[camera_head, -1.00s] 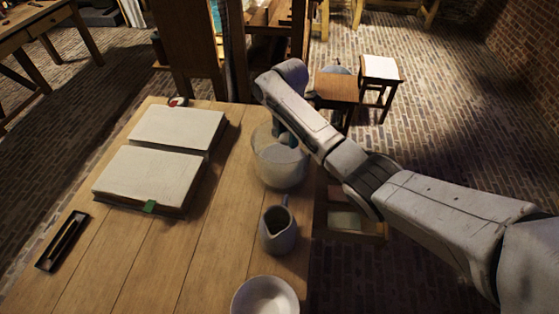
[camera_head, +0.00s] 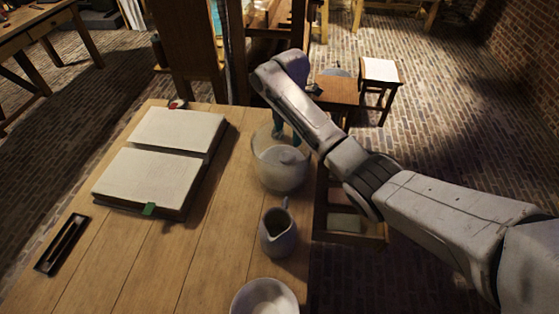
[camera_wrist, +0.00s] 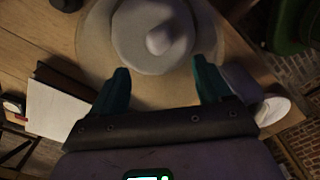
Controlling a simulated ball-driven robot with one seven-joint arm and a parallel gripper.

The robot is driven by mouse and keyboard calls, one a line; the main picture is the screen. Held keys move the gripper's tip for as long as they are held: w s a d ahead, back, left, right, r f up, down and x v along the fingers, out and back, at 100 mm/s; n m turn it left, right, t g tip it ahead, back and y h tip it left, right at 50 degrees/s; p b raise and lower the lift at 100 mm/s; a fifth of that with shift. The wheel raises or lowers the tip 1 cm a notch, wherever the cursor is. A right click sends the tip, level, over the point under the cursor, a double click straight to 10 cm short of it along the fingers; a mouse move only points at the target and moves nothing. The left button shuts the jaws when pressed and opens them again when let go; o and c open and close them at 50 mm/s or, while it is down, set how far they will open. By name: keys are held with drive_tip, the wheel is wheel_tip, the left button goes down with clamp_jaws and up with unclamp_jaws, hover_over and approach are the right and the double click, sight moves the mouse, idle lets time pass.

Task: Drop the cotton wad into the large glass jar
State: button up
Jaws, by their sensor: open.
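The large glass jar (camera_head: 280,176) stands near the table's right edge, see-through, with pale contents. A small pale rounded lump, which looks like the cotton wad (camera_head: 289,156), lies on these contents inside the jar. The wad also shows in the wrist view (camera_wrist: 170,38), beyond my fingertips, on a round pale surface within the jar. My gripper (camera_wrist: 160,64) is open, its two teal fingers apart with nothing between them. In the head view its teal fingers show at the jar's far rim, partly hidden by my arm; whether they touch the glass I cannot tell.
A grey pitcher (camera_head: 278,233) stands in front of the jar, and a white bowl (camera_head: 265,297) stands nearer still. An open book (camera_head: 165,158) lies to the left, with a dark narrow tray (camera_head: 62,243) at the left edge. The table between book and pitcher is clear.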

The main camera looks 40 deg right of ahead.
wheel_tip(320, 180, up, 8)
drive_tip(key=shift+f, duration=0.15)
idle(0.6)
